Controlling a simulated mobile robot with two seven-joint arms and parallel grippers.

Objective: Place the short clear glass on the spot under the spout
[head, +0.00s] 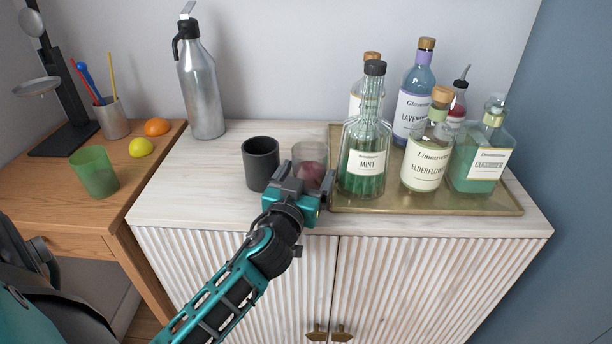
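A short clear glass (309,154) with a pinkish tint low inside stands on the pale cabinet top, between a dark grey cup and the brass tray. My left gripper (303,182) is at the near side of the glass and hides its lower part. Its fingers are partly hidden, so I cannot tell whether they touch or grip the glass. A black stand (73,88) with a round head (32,22) and a round plate (37,86) is at the far left; I cannot make out which part is the spout. My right gripper is not in view.
The dark grey cup (261,163) stands close left of the glass. The brass tray (440,204) holds several bottles, the mint bottle (366,165) nearest. A steel siphon (203,90) stands behind. The wooden desk holds a green tumbler (95,172), fruit and a pencil cup (112,119).

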